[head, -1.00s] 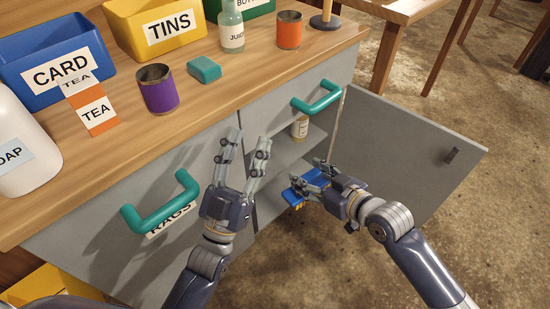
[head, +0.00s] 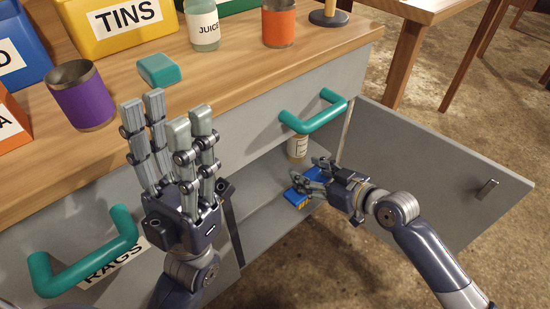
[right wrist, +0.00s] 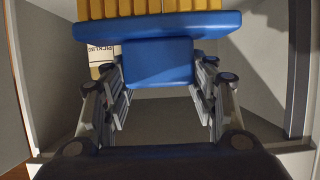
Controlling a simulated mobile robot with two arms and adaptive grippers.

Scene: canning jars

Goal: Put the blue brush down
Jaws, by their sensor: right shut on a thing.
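The blue brush (head: 297,198) shows in part below my right gripper's fingers, with yellow bristles at its lower edge. My right gripper (head: 312,180) is shut on it, at the opening of the cabinet. In the right wrist view the brush's blue handle (right wrist: 155,65) sits between the two sets of fingers, bristles at the top of the picture. I cannot tell whether the brush touches the shelf. My left gripper (head: 167,125) is open and empty, fingers up, in front of the counter edge.
The grey cabinet door (head: 440,165) stands open at the right. A pickles jar (right wrist: 103,55) stands inside the cabinet; it also shows in the head view (head: 297,147). Teal handles (head: 312,117) stick out from the front. A purple tin (head: 82,95) and teal block (head: 159,70) stand on the counter.

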